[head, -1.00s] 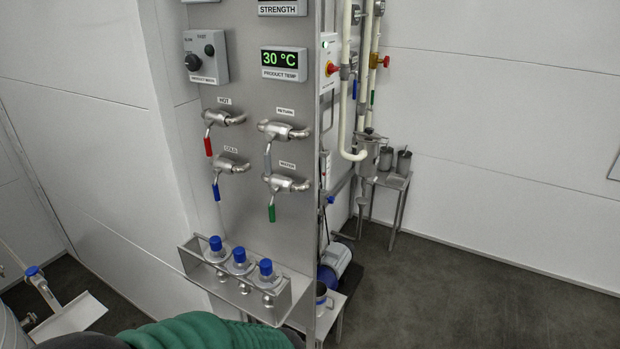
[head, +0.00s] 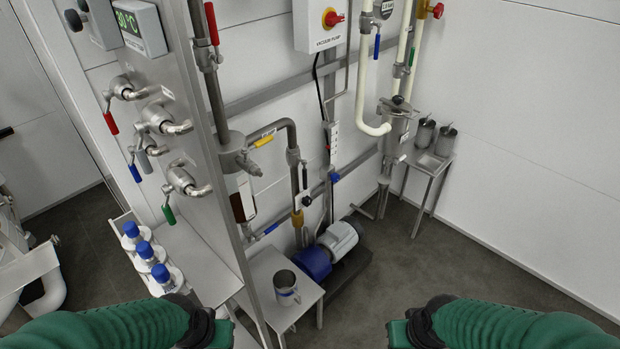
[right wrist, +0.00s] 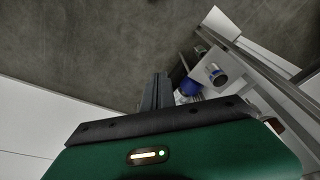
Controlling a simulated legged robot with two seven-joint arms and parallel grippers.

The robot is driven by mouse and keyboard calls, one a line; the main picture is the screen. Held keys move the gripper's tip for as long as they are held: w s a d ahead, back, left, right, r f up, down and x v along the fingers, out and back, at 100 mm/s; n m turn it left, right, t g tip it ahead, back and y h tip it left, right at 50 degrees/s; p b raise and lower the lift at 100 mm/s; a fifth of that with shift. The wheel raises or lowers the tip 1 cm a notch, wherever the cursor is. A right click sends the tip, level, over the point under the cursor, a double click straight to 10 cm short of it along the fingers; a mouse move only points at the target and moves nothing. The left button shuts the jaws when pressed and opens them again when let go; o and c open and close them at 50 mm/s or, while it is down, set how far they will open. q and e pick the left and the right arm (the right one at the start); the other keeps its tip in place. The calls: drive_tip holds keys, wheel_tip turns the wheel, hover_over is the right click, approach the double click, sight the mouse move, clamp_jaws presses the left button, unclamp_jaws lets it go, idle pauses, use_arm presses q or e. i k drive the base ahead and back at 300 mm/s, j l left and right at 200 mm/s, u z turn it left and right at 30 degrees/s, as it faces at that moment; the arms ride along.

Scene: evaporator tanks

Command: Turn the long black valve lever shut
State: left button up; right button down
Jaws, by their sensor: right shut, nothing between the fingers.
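A dark, narrow lever (head: 304,176) shows on the vertical pipe behind the panel, above a brass-coloured fitting; it is small here, and I cannot tell whether it is the long black lever. My left gripper (head: 222,330) is at the bottom edge of the head view, its fingers not clear. My right gripper (head: 398,333) is at the bottom right, apart from all the valves. In the right wrist view its dark fingers (right wrist: 157,92) are together, with nothing between them, above the floor.
A low steel table (head: 262,270) with a metal mug (head: 286,288) stands ahead. A blue and white pump (head: 335,243) sits behind it. The steel panel (head: 200,110) carries several valves with coloured handles. Floor (head: 440,270) is clear at the right.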

sight(304, 161)
drive_tip(key=i+l+u, duration=0.15)
drive_tip(key=l, duration=0.2)
drive_tip(key=i+l+u, duration=0.1)
drive_tip(key=l, duration=0.25)
drive_tip(key=i+l+u, duration=0.15)
drive_tip(key=l, duration=0.2)
drive_tip(key=i+l+u, duration=0.25)
drive_tip(key=i+l, duration=0.15)
drive_tip(key=i+l+u, duration=0.25)
drive_tip(key=i+l, duration=0.3)
